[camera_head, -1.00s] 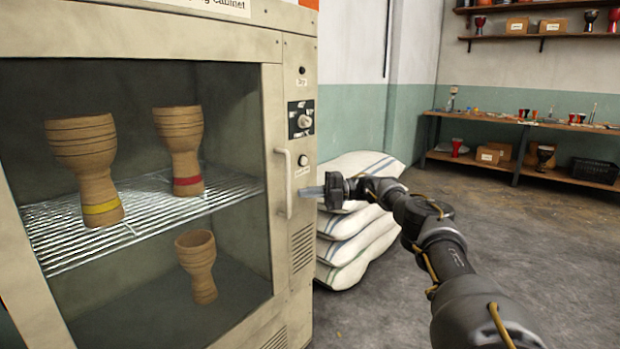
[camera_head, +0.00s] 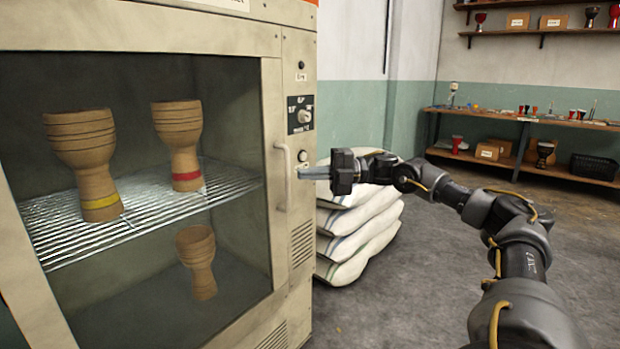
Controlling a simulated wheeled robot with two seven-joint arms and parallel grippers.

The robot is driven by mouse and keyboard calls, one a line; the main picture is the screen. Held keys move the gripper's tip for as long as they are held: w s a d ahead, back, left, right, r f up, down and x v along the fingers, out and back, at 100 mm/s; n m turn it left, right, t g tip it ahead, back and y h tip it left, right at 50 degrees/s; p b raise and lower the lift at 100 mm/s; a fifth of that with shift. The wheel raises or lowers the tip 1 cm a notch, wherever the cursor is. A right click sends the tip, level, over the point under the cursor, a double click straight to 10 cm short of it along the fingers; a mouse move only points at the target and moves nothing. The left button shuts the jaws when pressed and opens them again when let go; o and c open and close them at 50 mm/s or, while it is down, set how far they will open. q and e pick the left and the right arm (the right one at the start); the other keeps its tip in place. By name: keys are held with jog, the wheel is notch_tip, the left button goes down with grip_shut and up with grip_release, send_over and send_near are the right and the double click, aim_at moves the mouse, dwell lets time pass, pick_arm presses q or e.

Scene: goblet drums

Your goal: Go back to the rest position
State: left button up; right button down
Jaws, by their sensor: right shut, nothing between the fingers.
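My right gripper (camera_head: 314,173) is shut and empty. Its fingers point left toward the cabinet, just right of the white door handle (camera_head: 284,177); whether they touch the cabinet front I cannot tell. My right arm reaches in from the lower right. The drying cabinet (camera_head: 140,22) stands at the left with its glass door closed. Inside, a goblet drum with a yellow band (camera_head: 84,150) and one with a red band (camera_head: 178,135) stand on the wire shelf (camera_head: 150,211). A plain goblet drum (camera_head: 198,255) stands below the shelf. My left gripper is not in view.
Stacked white sacks (camera_head: 350,225) lie on the floor right of the cabinet, behind my right gripper. A wooden shelf unit (camera_head: 470,112) with small drums, boxes and a black basket (camera_head: 594,168) stands at the back right. The floor (camera_head: 400,300) between is clear.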

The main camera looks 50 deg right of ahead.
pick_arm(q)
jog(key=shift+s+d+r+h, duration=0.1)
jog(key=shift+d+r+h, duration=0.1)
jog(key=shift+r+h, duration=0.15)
